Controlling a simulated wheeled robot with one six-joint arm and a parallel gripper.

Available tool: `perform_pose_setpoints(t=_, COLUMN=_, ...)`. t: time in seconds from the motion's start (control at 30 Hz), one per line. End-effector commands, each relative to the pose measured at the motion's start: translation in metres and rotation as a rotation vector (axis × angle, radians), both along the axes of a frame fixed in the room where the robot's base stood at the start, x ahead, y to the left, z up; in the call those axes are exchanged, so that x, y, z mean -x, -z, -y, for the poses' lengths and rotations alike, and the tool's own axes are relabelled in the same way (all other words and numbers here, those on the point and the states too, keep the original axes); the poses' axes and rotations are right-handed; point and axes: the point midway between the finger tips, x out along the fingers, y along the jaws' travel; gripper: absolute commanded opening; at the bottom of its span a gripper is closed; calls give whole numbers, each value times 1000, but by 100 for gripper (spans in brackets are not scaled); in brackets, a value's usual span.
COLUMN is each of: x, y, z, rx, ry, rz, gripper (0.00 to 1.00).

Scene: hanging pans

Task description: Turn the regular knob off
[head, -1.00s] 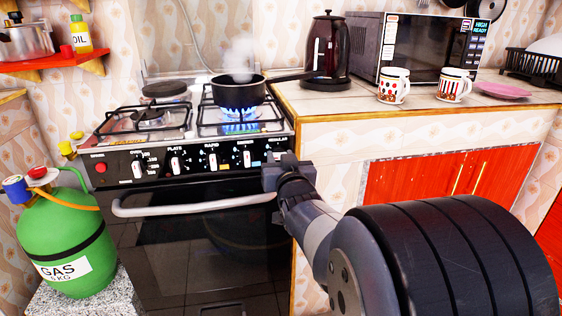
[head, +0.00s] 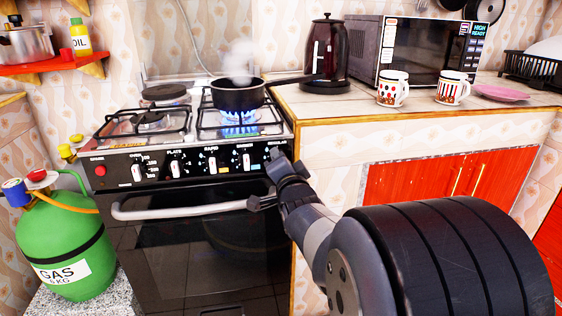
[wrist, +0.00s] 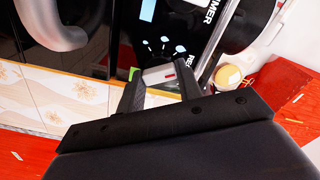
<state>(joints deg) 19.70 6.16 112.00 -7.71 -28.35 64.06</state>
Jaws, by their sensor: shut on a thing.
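The black stove's control panel (head: 190,165) carries several white knobs, with labels above them. My gripper (head: 265,180) is at its right end, tilted in the head view. In the wrist view my gripper (wrist: 158,84) has its two dark fingers on either side of a white knob with a red mark (wrist: 160,74), shut on it. This appears to be the rightmost knob, below a partly covered label; the gripper hides it in the head view. A blue flame (head: 240,129) burns under the steaming black pan (head: 238,97) on the right front burner.
The oven door handle (head: 185,207) runs just below and left of my gripper. The counter at right holds a kettle (head: 326,60), microwave (head: 430,55) and two mugs (head: 392,90). A green gas bottle (head: 68,240) stands at left.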

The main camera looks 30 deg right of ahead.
Motion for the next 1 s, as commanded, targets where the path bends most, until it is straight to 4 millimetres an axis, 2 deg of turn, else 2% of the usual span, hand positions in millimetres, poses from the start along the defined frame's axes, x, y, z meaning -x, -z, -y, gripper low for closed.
perform_pose_setpoints(t=0.5, x=0, y=0, z=0, rx=-411, ry=0, rz=118, gripper=11)
perform_pose_setpoints(t=1.0, x=0, y=1, z=0, rx=-561, ry=0, rz=161, gripper=11)
